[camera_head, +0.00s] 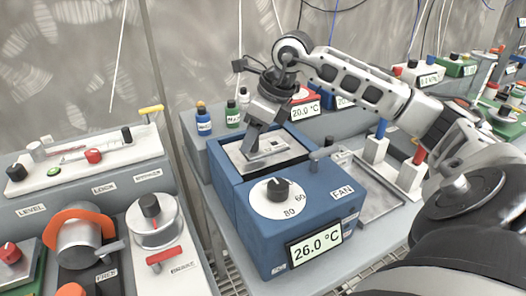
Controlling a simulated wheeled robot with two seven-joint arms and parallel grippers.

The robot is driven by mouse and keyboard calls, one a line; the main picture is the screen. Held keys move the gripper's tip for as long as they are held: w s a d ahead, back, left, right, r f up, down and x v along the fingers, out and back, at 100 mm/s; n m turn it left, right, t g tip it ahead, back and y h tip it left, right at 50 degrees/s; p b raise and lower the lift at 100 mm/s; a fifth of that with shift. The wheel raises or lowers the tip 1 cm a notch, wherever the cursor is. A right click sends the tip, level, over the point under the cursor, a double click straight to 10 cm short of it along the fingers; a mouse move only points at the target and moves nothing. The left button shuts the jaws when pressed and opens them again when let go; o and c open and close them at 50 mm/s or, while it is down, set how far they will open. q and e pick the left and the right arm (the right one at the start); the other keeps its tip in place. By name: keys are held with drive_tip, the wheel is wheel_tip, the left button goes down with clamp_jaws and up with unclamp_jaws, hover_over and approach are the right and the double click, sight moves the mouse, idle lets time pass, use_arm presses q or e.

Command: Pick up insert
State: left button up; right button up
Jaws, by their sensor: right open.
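The insert appears to be the flat grey metal piece (290,148) in the open top of a blue box-shaped device (320,205). The gripper is open; the fingers partly cover the insert. I cannot tell whether the fingertips touch it. My left gripper is not in view.
Small blue, green and white bottles (204,119) stand behind the device. A metal tray (378,205) and blocks with blue and red handles (411,172) stand to the right. A grey panel with knobs and levers (85,165) fills the left. A grated gap separates the benches.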

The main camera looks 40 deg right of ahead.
clamp_jaws()
drive_tip(key=shift+r, duration=0.15)
